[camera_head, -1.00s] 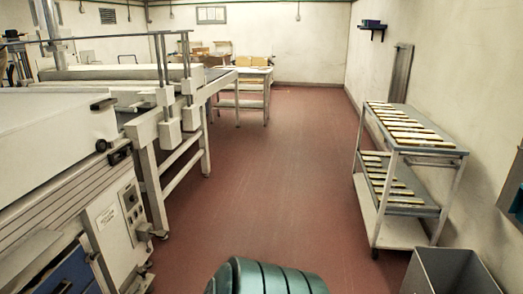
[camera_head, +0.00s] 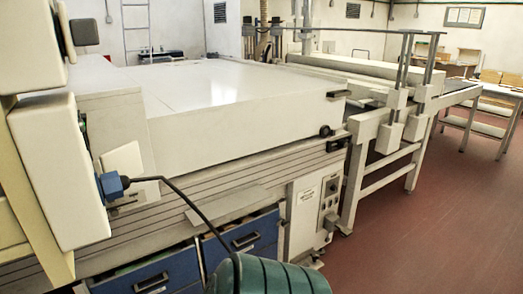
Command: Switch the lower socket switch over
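Two pale socket boxes are mounted on a cream post (camera_head: 22,185) at the left edge. The lower box (camera_head: 60,165) has a blue plug (camera_head: 111,185) on its right side, with a black cable (camera_head: 190,203) running from it down to the right. The upper box (camera_head: 25,50) is cut off by the frame edge and has a dark grey fitting (camera_head: 84,32) on its right side. The boxes are seen edge-on, so I cannot make out the lower switch or its position. Neither of my grippers is in view.
A large white-topped machine (camera_head: 220,95) fills the middle, with blue drawers (camera_head: 240,240) and a control panel (camera_head: 328,200) below. A conveyor frame (camera_head: 395,125) continues behind it. The red floor (camera_head: 440,225) is clear at right.

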